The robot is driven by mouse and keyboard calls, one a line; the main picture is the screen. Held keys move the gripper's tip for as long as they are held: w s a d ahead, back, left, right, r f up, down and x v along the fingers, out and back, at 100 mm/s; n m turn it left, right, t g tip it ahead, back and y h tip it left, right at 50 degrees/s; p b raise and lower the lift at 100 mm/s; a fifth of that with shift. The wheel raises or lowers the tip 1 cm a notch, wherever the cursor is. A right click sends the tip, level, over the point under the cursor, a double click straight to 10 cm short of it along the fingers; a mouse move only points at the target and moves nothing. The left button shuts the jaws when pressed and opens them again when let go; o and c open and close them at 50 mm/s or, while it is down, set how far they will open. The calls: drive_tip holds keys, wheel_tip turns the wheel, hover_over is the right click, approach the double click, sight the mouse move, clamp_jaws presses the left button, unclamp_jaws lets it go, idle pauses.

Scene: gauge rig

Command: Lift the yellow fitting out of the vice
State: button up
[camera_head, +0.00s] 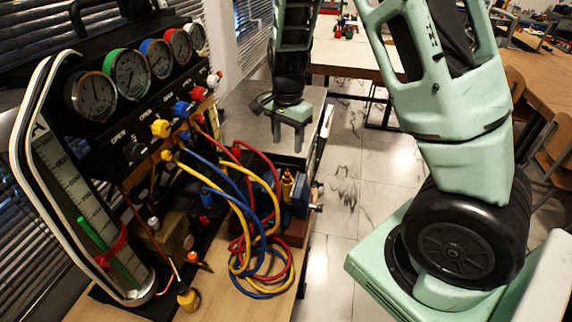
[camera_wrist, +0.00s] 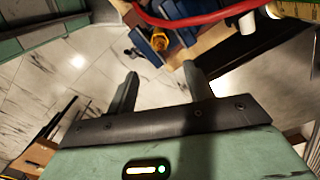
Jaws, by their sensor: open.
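The yellow fitting (camera_head: 287,185) stands upright at the blue vice (camera_head: 300,197), at the right edge of the wooden bench in the head view. Hoses beside it hide part of the vice.
Red, blue and yellow hoses (camera_head: 250,225) loop over the bench just left of the vice. A black gauge panel (camera_head: 130,80) stands at the left. A grey metal surface (camera_head: 262,130) lies behind. The marble floor (camera_head: 345,190) right of the bench is clear.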

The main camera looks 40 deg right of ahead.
sight(287, 171)
wheel_tip(287, 171, down, 11)
drive_tip(key=shift+f+p, duration=0.2)
drive_tip(key=shift+p, duration=0.6)
clamp_jaws()
drive_tip(key=c, duration=0.8)
unclamp_jaws()
clamp_jaws()
drive_tip(key=shift+w+a+r+p, duration=0.2)
drive_tip(key=shift+w+a+p, duration=0.05)
drive_tip(key=shift+w+p, duration=0.05)
drive_tip(key=shift+r, duration=0.15)
drive_tip(key=shift+r+p, duration=3.55)
drive_tip(key=shift+r, duration=0.6)
